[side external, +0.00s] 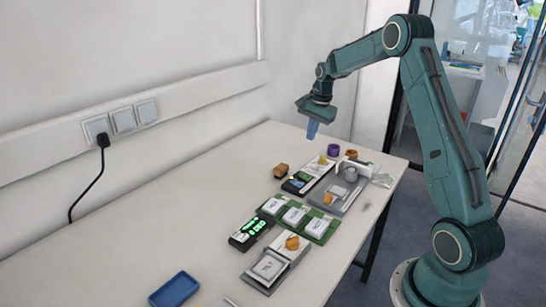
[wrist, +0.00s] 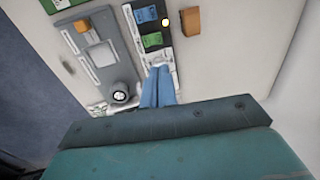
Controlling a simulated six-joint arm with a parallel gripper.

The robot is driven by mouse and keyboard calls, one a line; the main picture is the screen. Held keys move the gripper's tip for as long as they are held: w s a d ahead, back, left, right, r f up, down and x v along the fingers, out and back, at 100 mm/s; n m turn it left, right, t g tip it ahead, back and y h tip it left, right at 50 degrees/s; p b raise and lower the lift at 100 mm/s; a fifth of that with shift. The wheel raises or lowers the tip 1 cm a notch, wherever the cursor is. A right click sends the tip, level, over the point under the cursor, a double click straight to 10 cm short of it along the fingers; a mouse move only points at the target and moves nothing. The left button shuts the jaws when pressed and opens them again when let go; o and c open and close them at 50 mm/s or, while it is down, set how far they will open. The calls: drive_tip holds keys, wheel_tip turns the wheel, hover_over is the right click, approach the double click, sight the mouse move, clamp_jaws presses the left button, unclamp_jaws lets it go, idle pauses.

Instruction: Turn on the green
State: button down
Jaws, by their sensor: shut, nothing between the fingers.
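A dark panel (side external: 298,184) lies on the table, with a blue patch and a green patch on it. A second dark unit (side external: 250,232) carries several bright green marks. My gripper (side external: 312,134) is shut and empty, pointing down above the far end of the table. In the wrist view its blue fingertips (wrist: 158,69) appear just below the green patch; contact is not shown.
An orange-brown block (side external: 281,170) lies beside the panel. A grey board (side external: 333,199), a purple ring (side external: 333,150) and white-topped green boards (side external: 321,228) are close by. A blue tray (side external: 174,290) lies at the front. The table's left part is clear.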

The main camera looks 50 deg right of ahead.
sight(302, 173)
drive_tip(key=shift+f, duration=0.15)
drive_tip(key=f, duration=0.4)
drive_tip(key=w+f, duration=0.1)
drive_tip(key=f, duration=0.3)
drive_tip(key=w+f, duration=0.1)
drive_tip(key=f, duration=0.4)
drive_tip(key=shift+w+f, duration=0.1)
drive_tip(key=shift+w, duration=0.05)
drive_tip(key=shift+f, duration=0.15)
drive_tip(key=shift+w, duration=0.1)
